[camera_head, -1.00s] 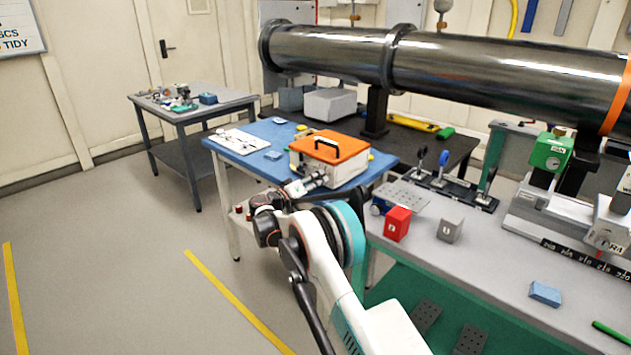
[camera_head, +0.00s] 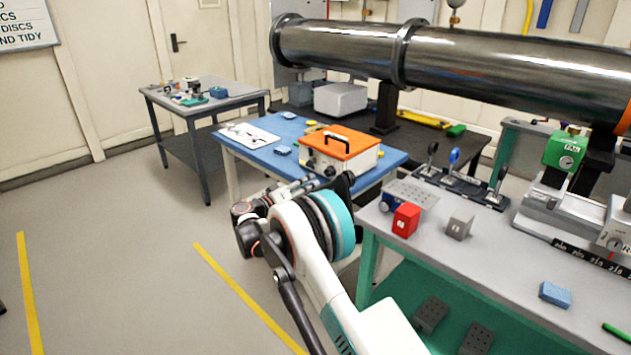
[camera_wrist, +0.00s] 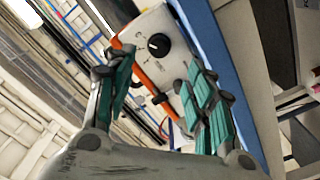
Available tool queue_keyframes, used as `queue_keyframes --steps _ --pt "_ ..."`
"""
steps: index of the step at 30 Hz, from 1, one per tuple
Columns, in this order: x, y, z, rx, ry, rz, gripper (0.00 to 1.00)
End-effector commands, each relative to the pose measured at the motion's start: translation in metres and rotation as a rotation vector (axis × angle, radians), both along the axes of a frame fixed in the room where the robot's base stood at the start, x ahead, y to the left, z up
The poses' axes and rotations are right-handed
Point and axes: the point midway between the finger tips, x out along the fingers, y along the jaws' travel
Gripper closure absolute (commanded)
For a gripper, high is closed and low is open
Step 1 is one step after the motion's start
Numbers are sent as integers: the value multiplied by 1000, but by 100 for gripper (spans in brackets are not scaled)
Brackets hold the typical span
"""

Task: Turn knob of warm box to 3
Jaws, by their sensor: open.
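The warm box (camera_head: 366,161) is a white box with an orange lid and a black handle, standing on the blue-topped table. Dark round shapes show on its front in the head view. In the wrist view a black knob (camera_wrist: 158,45) with a light pointer mark sits on the white face (camera_wrist: 140,31), with small markings around it too small to read. My gripper (camera_wrist: 158,64) is open, its green-padded fingers to either side below the knob in the picture, apart from it. Nothing is between the fingers. In the head view the gripper is partly hidden by my arm, near the box's front.
A white sheet (camera_head: 246,135) and small blue pieces (camera_head: 282,150) lie on the blue table (camera_head: 292,128). A large metal pipe (camera_head: 340,52) runs behind. A grey bench (camera_head: 500,255) at right holds a red block (camera_head: 405,219) and a grey block (camera_head: 459,226). Floor at left is clear.

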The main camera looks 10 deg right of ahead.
Motion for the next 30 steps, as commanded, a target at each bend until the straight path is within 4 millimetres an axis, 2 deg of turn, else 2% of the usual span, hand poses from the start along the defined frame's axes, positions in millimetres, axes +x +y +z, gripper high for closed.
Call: queue_keyframes --steps 3,7,20,25,30 --pt "-8 12 0 0 0 1 51" --pt "-13 18 0 0 0 0 51" --pt "-14 16 5 7 8 -1 51" --pt "-20 -3 32 56 67 0 51" --pt "-37 -29 69 139 157 7 51"
